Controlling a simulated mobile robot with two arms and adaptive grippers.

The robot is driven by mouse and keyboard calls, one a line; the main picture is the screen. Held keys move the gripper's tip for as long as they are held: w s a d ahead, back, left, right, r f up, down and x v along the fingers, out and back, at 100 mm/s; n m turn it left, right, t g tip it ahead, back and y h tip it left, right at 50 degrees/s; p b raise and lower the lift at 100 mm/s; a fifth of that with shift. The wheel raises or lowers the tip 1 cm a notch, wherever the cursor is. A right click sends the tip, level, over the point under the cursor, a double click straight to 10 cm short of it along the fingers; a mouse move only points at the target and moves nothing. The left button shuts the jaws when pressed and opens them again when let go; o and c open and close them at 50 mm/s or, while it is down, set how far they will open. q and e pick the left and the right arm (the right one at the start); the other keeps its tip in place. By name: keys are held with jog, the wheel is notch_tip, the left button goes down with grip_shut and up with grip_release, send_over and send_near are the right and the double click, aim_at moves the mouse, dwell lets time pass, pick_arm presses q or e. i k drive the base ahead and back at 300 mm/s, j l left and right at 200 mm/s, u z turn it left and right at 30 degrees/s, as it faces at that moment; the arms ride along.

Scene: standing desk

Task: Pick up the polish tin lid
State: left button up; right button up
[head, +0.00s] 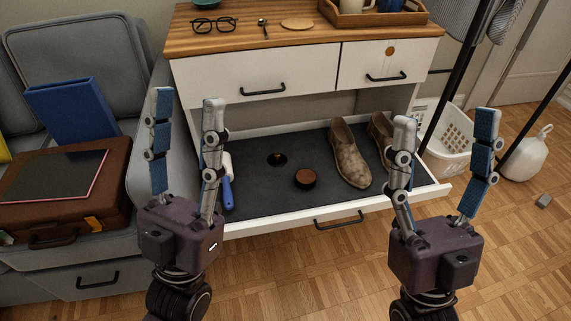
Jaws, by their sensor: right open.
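A round brown tin-like piece (305,179) lies on the dark lining of the pulled-out bottom drawer (255,196). Behind it to the left is a small dark round piece with a brass-coloured middle (277,159). I cannot tell for sure which of the two is the polish tin lid. My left gripper (188,98) is open and empty, fingers pointing up, in front of the drawer's left end. My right gripper (445,117) is open and empty, in front of the drawer's right end. Neither appears to touch anything.
A tan shoe (348,158) and a second shoe (381,137), partly hidden by my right gripper, are in the drawer. A blue-handled brush (227,186) lies at its left. A white basket (449,140) stands right; a grey sofa (60,45) with a brown case (75,204) stands left.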

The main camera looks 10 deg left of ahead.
aim_at(277, 159)
jog(key=i+l+u, duration=0.25)
jog(key=l, duration=0.35)
jog(key=i+l+u, duration=0.15)
jog(key=i+l, duration=0.15)
jog(key=i+l+u, duration=0.15)
jog(key=l, duration=0.2)
jog(key=i+l+u, duration=0.1)
jog(key=l, duration=0.25)
